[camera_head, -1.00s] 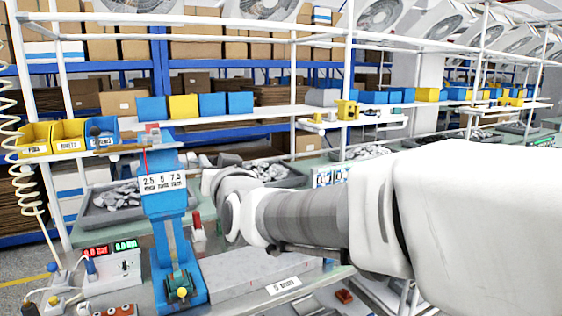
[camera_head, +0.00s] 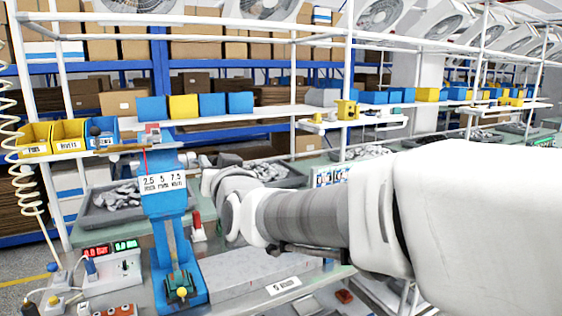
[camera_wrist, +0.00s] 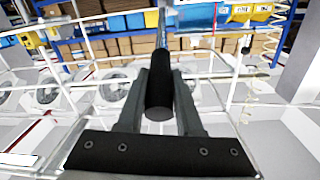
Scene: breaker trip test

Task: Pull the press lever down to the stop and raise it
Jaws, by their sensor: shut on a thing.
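The blue press (camera_head: 172,220) stands upright on the bench at the left of the head view, with a white label plate (camera_head: 163,184) on its front. In the wrist view the press lever (camera_wrist: 160,90) shows as a metal rod with a black grip. My gripper (camera_wrist: 160,88) is shut on this black grip, one finger on each side. In the head view my arm reaches in from the right and its end is near the top of the press. The fingers and lever grip are hidden there.
A grey block (camera_head: 250,275) lies right of the press. A meter box with red and green displays (camera_head: 110,265) stands left. A tray of parts (camera_head: 112,205) is behind. Yellow and blue bins (camera_head: 70,135) sit on the shelf above.

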